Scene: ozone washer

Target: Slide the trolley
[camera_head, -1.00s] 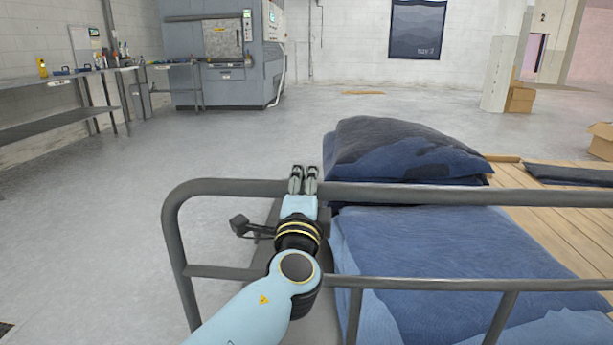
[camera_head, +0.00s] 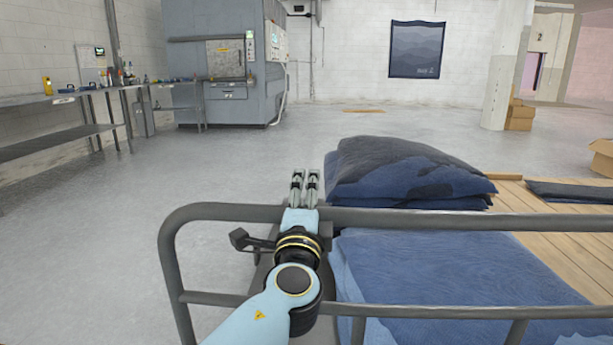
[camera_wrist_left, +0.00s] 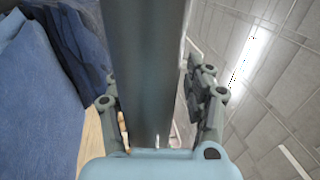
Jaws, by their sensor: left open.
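The trolley is a grey tubular frame whose top rail (camera_head: 430,218) runs across the head view, with dark blue folded cloth stacks (camera_head: 450,265) behind its rails. My left gripper (camera_head: 304,188) is at the top rail, near its left bend, with both fingers pointing away from me past the rail. In the left wrist view a grey bar (camera_wrist_left: 145,70) shows between the two spread fingers (camera_wrist_left: 155,105). The left gripper is open; I cannot tell whether a finger touches the bar. My right gripper is not in view.
A wooden pallet-like surface (camera_head: 565,240) lies right of the cloth. A grey washer machine (camera_head: 222,100) and a metal bench (camera_head: 60,100) stand at the back left. Cardboard boxes (camera_head: 519,117) sit by a pillar at the right. The floor at left and centre is clear.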

